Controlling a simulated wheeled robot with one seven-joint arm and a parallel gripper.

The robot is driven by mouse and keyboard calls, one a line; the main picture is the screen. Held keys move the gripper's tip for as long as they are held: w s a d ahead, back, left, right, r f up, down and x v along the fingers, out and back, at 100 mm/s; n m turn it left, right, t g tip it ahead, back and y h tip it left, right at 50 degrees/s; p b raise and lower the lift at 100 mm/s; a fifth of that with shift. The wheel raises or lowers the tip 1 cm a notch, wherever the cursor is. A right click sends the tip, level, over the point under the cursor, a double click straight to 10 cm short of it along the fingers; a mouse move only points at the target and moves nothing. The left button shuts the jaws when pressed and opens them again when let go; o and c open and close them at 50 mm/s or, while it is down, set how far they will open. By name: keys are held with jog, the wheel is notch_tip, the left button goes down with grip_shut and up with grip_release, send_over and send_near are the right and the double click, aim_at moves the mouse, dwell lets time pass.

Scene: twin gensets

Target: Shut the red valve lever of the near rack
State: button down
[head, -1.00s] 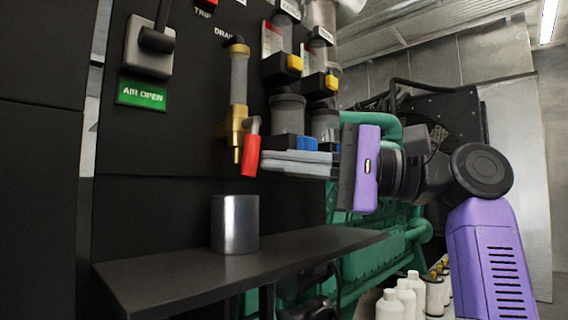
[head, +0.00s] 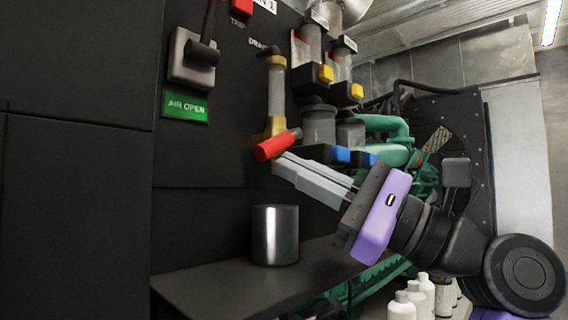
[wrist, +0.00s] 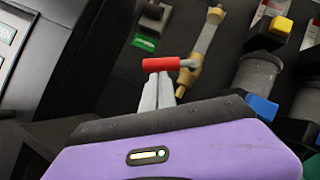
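The red valve lever (head: 272,147) sits on a brass valve (head: 277,125) under a clear drain tube on the black panel. In the head view it lies nearly level, slightly tilted, across the upright tube. In the wrist view the lever (wrist: 156,64) also lies crosswise to the tube. My gripper (head: 282,166) has its grey fingers close together with nothing seen between them. Their tips are just below the lever, at or very near its underside; I cannot tell if they touch. The wrist view shows the fingertips (wrist: 160,76) right under the red grip.
A metal cup (head: 275,236) stands on a dark shelf (head: 225,285) below the valve. Filter bowls (head: 318,125) with blue and yellow parts hang to the right. A green AIR OPEN sign (head: 186,106) is left of the valve. White bottles (head: 410,300) stand lower right.

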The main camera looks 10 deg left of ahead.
aim_at(272, 147)
jog(key=shift+s+a+r+p, duration=0.7)
jog(key=shift+s+r+p, duration=0.25)
jog(key=shift+p, duration=0.55)
jog(key=shift+r, duration=0.15)
jog(key=shift+a, duration=0.1)
